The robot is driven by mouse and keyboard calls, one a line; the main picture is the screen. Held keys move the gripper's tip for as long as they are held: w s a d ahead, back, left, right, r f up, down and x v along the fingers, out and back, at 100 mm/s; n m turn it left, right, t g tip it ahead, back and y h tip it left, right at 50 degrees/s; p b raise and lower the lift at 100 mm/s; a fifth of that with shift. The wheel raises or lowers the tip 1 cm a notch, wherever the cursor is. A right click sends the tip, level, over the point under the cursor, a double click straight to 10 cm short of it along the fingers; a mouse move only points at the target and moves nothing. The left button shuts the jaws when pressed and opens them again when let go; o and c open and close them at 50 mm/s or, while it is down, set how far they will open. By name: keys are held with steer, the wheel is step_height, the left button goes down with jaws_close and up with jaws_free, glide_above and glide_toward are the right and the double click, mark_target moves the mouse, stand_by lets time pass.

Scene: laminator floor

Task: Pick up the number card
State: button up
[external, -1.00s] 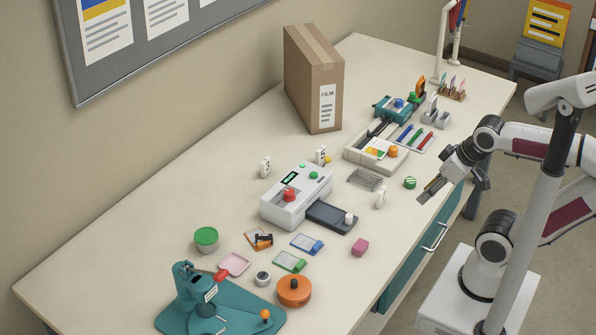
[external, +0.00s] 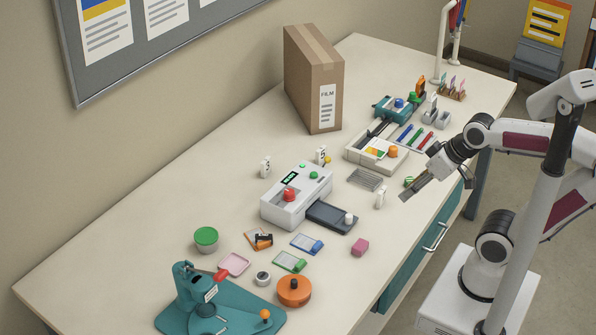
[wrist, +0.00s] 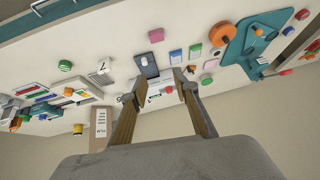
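Small white number cards stand upright on the bench. One (external: 380,197) is near the right end of the white laminator, its number unreadable in the external view; a white card with a dark mark (wrist: 103,67) shows in the wrist view. Another card, reading 3 (external: 265,167), stands behind the laminator's left part, and one reading 5 (external: 321,155) behind its right part. My gripper (external: 404,196) is above the bench's front edge area, right of the nearest card and apart from it. In the wrist view its fingers (wrist: 157,80) are spread, with nothing held between them.
The white laminator (external: 285,208) with its dark tray (external: 332,217) lies left of the nearest card. A pink block (external: 360,247) is in front. A green round piece (external: 409,181) sits beside my gripper, partly covered. A tall FILM box (external: 310,85) stands behind.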

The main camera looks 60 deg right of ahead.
steer(key=w+a+r+m+t, duration=0.1)
steer(key=w+a+m+t, duration=0.15)
steer(key=w, duration=0.75)
steer(key=w+a+r+m+t, duration=0.1)
steer(key=w+a+m+t, duration=0.15)
steer(key=w, duration=0.85)
steer(key=w+d+f+m+h, duration=0.2)
steer(key=w+d+f+m, duration=0.1)
steer(key=w, duration=0.2)
steer(key=m+g+h, duration=0.7)
steer(key=m+h, duration=0.1)
steer(key=h, duration=0.2)
glide_above(382, 197)
steer(key=w+a, duration=0.7)
step_height(382, 197, down, 16)
steer(key=s+g, duration=0.1)
steer(key=s, duration=0.1)
steer(key=s+d+f+g+h, duration=0.1)
steer(key=s, duration=0.1)
steer(key=s+f+h, duration=0.1)
steer(key=s, duration=0.1)
steer(key=shift+s+d+m+g, duration=0.1)
steer(key=shift+d+m+g, duration=0.15)
steer(key=shift+m+g, duration=0.15)
steer(key=shift+s+d+g+h, duration=0.1)
steer(key=shift+s+g+h, duration=0.2)
steer(key=shift+s+h, duration=0.15)
